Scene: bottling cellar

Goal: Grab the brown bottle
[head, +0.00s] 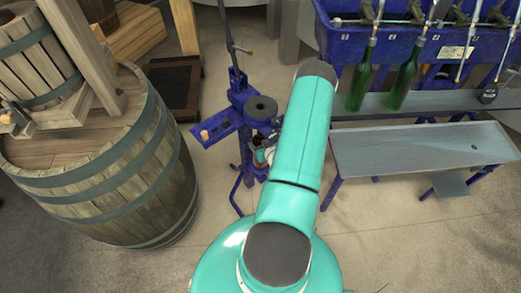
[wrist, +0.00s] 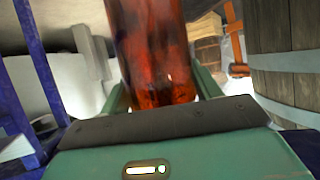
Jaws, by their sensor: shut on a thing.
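The brown bottle (wrist: 152,45) fills the top middle of the wrist view, amber and glossy. Its upper part runs out of the picture. My gripper (wrist: 162,94) is shut on it, with a green finger on either side of the glass. In the head view my teal arm reaches forward to the blue corking stand (head: 243,125), and my gripper (head: 262,155) is mostly hidden beside the stand's post. The bottle cannot be made out clearly there.
A large wooden barrel (head: 120,175) stands at left with a small press (head: 38,55) on top. At right, two green bottles (head: 361,80) hang at a blue filler (head: 400,45) above a grey bench (head: 420,148). Floor between barrel and stand is clear.

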